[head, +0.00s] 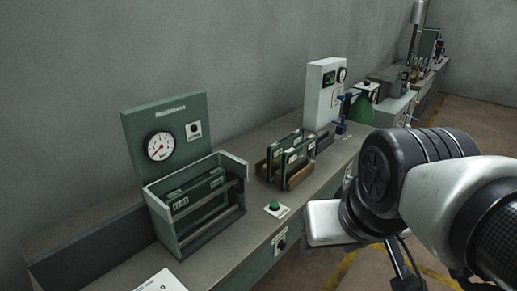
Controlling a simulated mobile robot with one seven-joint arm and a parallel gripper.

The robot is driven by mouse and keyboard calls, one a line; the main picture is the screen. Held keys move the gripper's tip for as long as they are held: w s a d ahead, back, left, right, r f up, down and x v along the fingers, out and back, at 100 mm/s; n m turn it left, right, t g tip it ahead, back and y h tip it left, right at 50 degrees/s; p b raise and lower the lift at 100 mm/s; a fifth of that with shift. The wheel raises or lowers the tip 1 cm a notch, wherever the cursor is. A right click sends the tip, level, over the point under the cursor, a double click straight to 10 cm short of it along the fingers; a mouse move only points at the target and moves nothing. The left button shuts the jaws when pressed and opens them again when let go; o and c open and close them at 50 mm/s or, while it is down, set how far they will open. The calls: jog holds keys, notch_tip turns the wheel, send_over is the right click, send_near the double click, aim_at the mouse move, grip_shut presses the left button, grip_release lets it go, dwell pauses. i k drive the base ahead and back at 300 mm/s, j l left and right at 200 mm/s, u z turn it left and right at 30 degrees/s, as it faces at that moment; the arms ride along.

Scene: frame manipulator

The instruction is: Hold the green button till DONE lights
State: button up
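The green button (275,204) sits on a small pale plate on the bench top, near the front edge. Nothing touches it. My arm comes in from the right, and the white block at its end (324,222) is just right of the button, past the bench's front edge. The fingers of my gripper do not show clearly, so I cannot tell whether it is open or shut. A green machine (128,138) with a round dial stands left of the button. I cannot make out a lit DONE sign anywhere.
An open green frame box (161,223) holding dark panels stands left of the button. A wooden rack (299,180) with green boards stands behind it. A white cabinet (322,92) is farther back. A paper sheet (160,282) lies at the front left.

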aim_at(274, 205)
jog(key=u, duration=0.45)
jog(key=i+l+u, duration=0.3)
jog(key=l+u, duration=0.3)
jog(key=i+l+u, duration=0.25)
jog(key=i+l, duration=0.15)
jog(key=l, duration=0.4)
jog(key=i+l+u, duration=0.15)
jog(key=l, duration=1)
jog(key=i+u, duration=0.05)
